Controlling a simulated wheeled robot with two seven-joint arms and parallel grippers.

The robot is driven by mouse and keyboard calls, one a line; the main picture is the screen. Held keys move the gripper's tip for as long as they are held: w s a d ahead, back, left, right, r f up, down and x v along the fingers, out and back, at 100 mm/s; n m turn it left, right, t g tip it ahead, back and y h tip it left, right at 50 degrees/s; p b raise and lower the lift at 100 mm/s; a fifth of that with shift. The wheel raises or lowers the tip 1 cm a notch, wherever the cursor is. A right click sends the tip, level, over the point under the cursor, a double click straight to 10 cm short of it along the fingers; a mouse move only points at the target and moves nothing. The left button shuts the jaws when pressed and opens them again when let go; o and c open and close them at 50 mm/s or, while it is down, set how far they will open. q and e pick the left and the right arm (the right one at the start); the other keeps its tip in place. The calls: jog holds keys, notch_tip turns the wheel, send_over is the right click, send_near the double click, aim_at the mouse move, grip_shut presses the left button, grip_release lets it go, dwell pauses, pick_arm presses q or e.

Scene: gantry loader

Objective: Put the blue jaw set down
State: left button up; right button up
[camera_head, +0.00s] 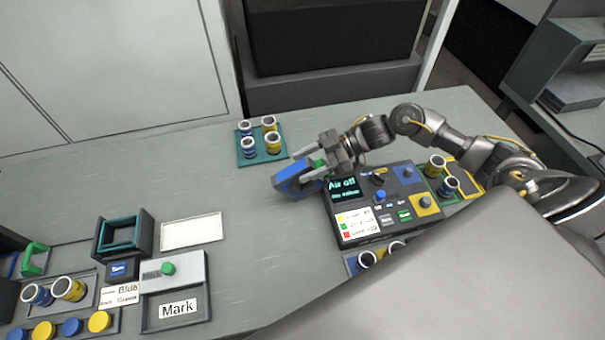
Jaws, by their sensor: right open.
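The blue jaw set (290,179) is a blue block on the grey table, left of the control panel. My right gripper (300,168) reaches in from the right, its fingers spread around or just over the block's right end. The gripper is open. A small green part shows between the fingers; I cannot tell what it belongs to. Whether the fingers still touch the block is not clear. My left gripper is not in view.
The control panel (377,232) reading "Air off" stands just right of the blue jaw set. A teal tray (245,154) with blue and yellow cups lies behind. A white plate (192,231), a dark frame (143,235) and the "Mark" station (192,322) are at left. Table between is clear.

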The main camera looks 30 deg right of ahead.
jog(key=shift+w+a+f, duration=0.2)
jog(key=shift+a+f, duration=0.05)
jog(key=shift+a, duration=0.3)
jog(key=shift+r, duration=0.1)
grip_shut()
